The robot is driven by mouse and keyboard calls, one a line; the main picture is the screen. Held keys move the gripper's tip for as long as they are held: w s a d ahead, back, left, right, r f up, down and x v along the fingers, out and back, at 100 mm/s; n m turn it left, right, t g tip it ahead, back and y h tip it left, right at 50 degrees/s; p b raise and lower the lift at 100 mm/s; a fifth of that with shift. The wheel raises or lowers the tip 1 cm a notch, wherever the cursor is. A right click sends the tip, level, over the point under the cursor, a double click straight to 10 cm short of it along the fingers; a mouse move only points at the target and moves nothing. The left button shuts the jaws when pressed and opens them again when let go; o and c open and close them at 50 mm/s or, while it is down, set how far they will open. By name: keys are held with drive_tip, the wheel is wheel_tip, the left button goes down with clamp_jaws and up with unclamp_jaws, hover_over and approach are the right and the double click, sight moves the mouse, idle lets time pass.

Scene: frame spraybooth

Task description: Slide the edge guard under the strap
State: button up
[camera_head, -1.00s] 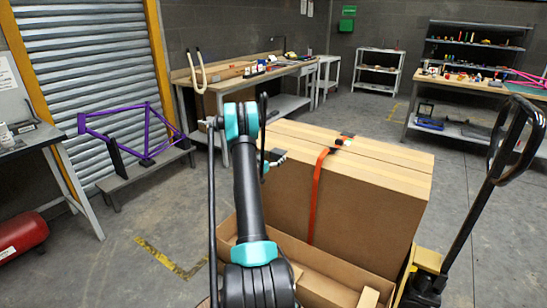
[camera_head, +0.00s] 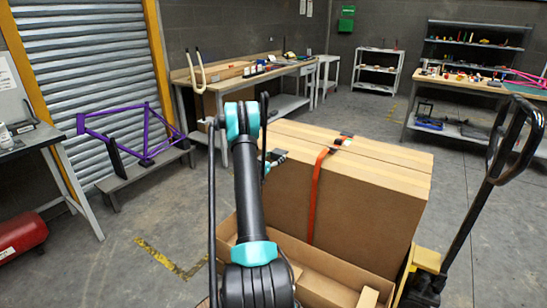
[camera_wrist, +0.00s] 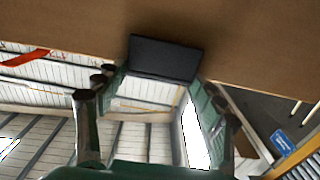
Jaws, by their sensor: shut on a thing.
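The edge guard (camera_wrist: 165,59) is a flat dark plate between the fingertips of my gripper (camera_wrist: 162,81) in the wrist view. My gripper is shut on it, close to the brown cardboard carton (camera_wrist: 250,40). In the head view my gripper (camera_head: 272,161) is beside the upper left part of the carton (camera_head: 365,215), partly hidden by my arm. The orange strap (camera_head: 315,200) runs down the carton's front face and over its top, to the right of my gripper. It shows in the wrist view (camera_wrist: 25,58) at the left, apart from the guard. Contact between guard and carton is unclear.
A buckle (camera_head: 341,141) sits on the strap on the carton's top. An open cardboard tray (camera_head: 335,290) lies below the front face. A pallet truck handle (camera_head: 490,180) rises at the right.

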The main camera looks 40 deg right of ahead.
sight(290, 160)
drive_tip(key=shift+s+d, duration=0.55)
drive_tip(key=shift+s, duration=0.8)
drive_tip(key=shift+s+d, duration=0.6)
drive_tip(key=shift+s, duration=0.8)
drive_tip(key=shift+s+d, duration=0.55)
drive_tip(key=shift+s, duration=0.8)
drive_tip(key=o, duration=1)
drive_tip(key=shift+r, duration=0.1)
